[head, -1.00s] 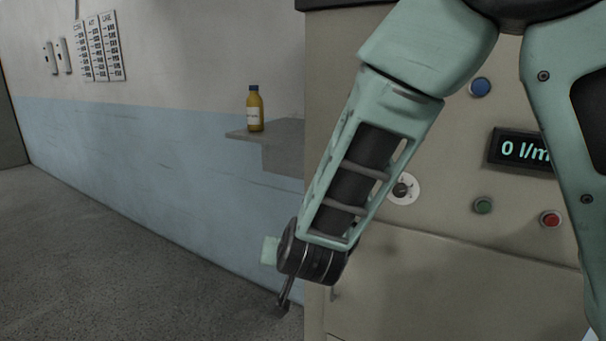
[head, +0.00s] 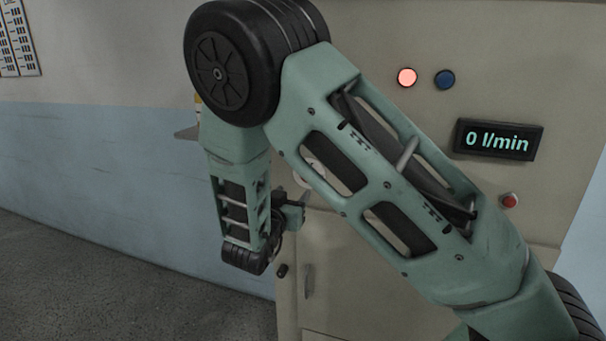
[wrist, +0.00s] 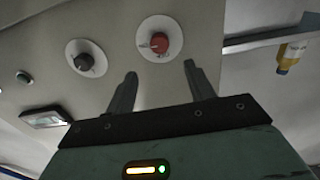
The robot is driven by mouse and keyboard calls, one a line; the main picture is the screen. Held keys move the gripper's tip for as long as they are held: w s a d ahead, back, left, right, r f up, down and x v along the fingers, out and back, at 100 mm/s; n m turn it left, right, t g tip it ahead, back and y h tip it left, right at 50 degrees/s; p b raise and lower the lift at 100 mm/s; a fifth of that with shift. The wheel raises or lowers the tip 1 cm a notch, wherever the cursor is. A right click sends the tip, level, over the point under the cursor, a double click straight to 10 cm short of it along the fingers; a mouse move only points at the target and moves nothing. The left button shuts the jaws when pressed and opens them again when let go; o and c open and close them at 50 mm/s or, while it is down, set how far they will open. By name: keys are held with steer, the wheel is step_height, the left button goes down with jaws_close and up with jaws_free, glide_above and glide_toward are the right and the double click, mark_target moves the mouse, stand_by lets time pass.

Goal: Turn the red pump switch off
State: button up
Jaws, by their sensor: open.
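The red switch is a red rotary knob (wrist: 160,43) on a round white plate in the wrist view, with a pale pointer mark on its left side. Small marks on the plate are too blurred to read. My gripper (wrist: 160,69) is open and empty. Its two fingers point toward the panel, with the red knob seen just beyond the gap between the tips, apparently not touched. In the head view my arm hides the red knob, and my gripper shows only in part beside the panel.
A black knob (wrist: 86,62) on its own white plate sits beside the red one. The panel has a lit red lamp (head: 407,77), a blue button (head: 444,79), a red button (head: 510,201) and a display (head: 497,139) reading 0 l/min. A bottle (wrist: 291,56) appears upside down in the wrist view.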

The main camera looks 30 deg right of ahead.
mark_target(304, 178)
steer(key=p+x, duration=0.3)
steer(key=x, duration=0.7)
steer(key=shift+w+d, duration=0.1)
steer(key=shift+w, duration=0.05)
steer(key=c, duration=1)
